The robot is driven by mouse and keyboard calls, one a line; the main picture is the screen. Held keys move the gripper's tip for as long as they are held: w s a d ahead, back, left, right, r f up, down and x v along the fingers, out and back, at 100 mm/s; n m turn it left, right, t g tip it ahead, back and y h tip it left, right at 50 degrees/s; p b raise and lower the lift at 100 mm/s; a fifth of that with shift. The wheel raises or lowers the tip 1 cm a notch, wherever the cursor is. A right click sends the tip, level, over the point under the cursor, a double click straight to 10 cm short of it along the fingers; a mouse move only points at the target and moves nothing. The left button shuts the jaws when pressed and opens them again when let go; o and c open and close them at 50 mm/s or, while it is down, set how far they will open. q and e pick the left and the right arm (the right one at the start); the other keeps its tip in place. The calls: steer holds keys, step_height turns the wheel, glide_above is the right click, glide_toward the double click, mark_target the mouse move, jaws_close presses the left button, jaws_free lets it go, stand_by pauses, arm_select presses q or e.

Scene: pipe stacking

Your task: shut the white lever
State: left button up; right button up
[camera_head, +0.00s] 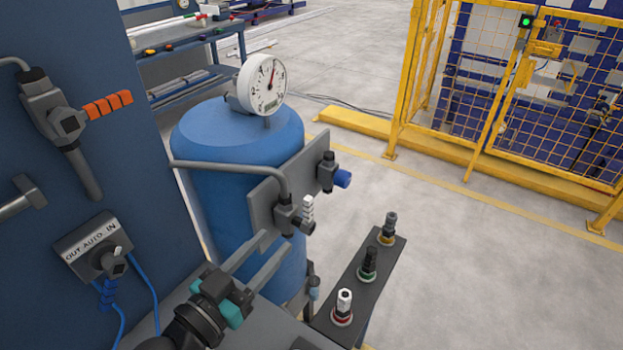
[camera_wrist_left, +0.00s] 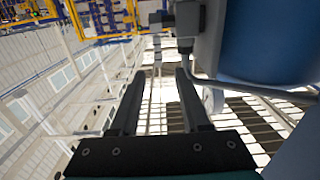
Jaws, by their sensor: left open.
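The white lever (camera_head: 308,207) is a short ribbed handle on a dark valve (camera_head: 287,217) fixed to a grey plate on the blue tank. In the head view it points upward. My left gripper (camera_head: 275,241) has long grey fingers and a teal-and-black body. It is open and empty, with its tips below and left of the valve, apart from the lever in the picture. In the left wrist view the two open fingers (camera_wrist_left: 160,72) point towards a pale narrow piece (camera_wrist_left: 157,46), likely the lever, beside the dark valve body (camera_wrist_left: 186,18). My right gripper is not in view.
The blue tank (camera_head: 222,135) carries a round gauge (camera_head: 263,84). A valve with a blue knob (camera_head: 342,178) sits right of the lever. A dark panel with several fittings (camera_head: 345,285) stands front right. An orange-handled valve (camera_head: 108,104) and selector switch (camera_head: 103,258) are at left.

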mark_target(308, 216)
arm_select(q)
steer(key=x, duration=1.4)
steer(key=shift+w+d, duration=0.2)
steer(key=shift+d, duration=0.1)
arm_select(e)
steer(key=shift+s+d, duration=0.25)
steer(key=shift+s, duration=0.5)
arm_select(q)
jaws_close()
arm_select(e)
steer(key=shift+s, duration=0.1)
